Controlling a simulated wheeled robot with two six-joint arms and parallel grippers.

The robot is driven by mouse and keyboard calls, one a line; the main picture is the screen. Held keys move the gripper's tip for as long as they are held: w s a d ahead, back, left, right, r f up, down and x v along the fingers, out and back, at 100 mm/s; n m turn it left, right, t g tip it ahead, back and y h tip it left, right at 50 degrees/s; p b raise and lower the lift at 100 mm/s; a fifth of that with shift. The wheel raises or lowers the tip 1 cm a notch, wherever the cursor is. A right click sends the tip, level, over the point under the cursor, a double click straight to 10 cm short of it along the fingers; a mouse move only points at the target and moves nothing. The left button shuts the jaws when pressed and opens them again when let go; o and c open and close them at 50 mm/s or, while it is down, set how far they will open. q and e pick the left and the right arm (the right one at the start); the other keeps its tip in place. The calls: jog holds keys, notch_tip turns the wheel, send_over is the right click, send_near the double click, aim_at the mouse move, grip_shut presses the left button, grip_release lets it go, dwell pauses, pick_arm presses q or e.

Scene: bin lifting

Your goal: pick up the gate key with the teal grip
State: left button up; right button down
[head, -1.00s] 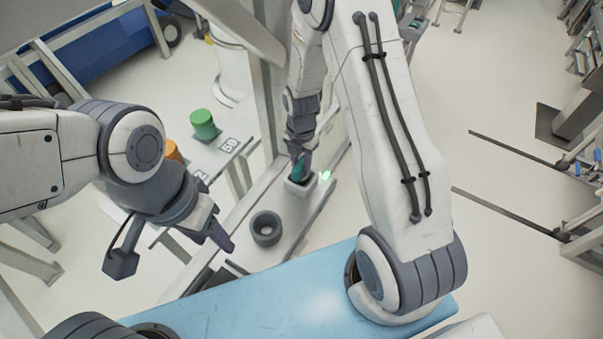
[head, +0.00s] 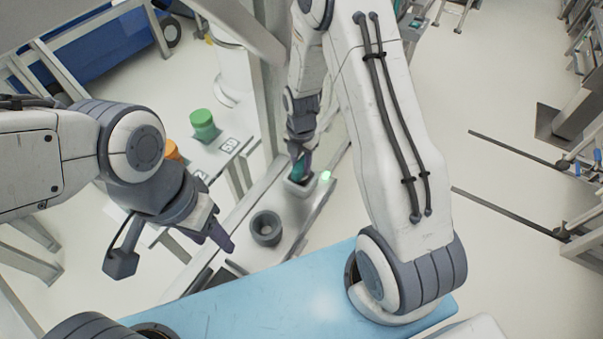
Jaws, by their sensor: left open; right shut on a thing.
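The gate key's teal grip (head: 303,168) shows between the fingers of my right gripper (head: 299,160). The key stands at a pale block-like holder (head: 300,186) on the narrow grey ledge. My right gripper points down and is shut on the teal grip. The fingers hide part of the grip, and the key's lower end is hidden at the holder. I cannot tell whether the key is clear of the holder. My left gripper (head: 222,232) is open and empty, left of the ledge and well away from the key.
A dark ring-shaped cup (head: 266,229) stands on the ledge nearer to me. A green light (head: 326,175) glows beside the holder. Green (head: 203,124) and orange (head: 172,150) cylinders stand on a numbered shelf at left. A grey post rises behind the ledge.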

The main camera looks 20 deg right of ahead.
jog(key=shift+r, duration=0.15)
dwell(0.4)
jog(key=shift+w+r+b, duration=0.1)
jog(key=shift+r+b, duration=0.35)
jog(key=shift+r, duration=0.15)
notch_tip(320, 180, up, 2)
jog(key=shift+r+b, duration=0.15)
jog(key=shift+b, duration=0.4)
jog(key=s+d+r+b, duration=0.3)
jog(key=s+d+r, duration=0.4)
jog(key=s, duration=0.2)
jog(key=shift+s+r, duration=0.15)
jog(key=shift+s, duration=0.1)
notch_tip(320, 180, up, 6)
jog(key=p, duration=0.5)
jog(key=shift+p, duration=0.4)
